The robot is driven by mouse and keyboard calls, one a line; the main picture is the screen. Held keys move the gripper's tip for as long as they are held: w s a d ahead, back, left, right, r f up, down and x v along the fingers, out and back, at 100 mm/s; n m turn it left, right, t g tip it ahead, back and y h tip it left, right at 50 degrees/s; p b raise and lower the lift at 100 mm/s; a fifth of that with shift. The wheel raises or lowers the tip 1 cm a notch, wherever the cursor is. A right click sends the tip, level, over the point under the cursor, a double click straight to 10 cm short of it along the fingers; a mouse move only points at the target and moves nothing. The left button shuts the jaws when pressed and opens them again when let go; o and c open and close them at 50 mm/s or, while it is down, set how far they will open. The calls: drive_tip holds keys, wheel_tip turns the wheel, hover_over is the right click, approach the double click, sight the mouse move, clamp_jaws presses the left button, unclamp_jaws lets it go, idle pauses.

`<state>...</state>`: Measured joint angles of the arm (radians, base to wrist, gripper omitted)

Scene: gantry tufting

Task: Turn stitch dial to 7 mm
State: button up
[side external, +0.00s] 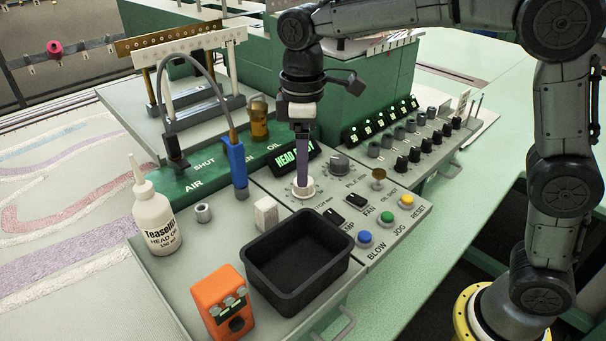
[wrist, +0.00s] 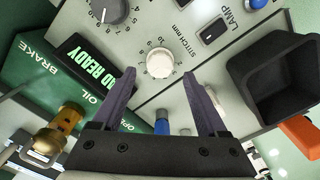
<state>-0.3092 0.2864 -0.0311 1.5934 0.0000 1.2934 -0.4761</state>
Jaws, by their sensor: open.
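The stitch dial (wrist: 160,63) is a white ribbed knob on a light grey panel, with numbers around it and the label "STITCH mm" beside it in the wrist view. In the side view the stitch dial (side external: 303,188) shows just below my fingers. My gripper (wrist: 164,78) is open, with its two dark fingers pointing toward the dial from either side of its lower edge. My gripper (side external: 302,178) points straight down over the dial in the side view. I cannot tell whether the fingers touch it. The dial's setting is too small to read.
A grey dial (side external: 339,163) and a lit "HEAD READY" display (side external: 296,155) stand close by. Black switches (side external: 333,217), coloured buttons (side external: 386,217) and a black bin (side external: 297,262) lie in front. A blue valve handle (side external: 235,164) stands upright at left.

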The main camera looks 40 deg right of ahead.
drive_tip(key=shift+f, duration=1.85)
clamp_jaws()
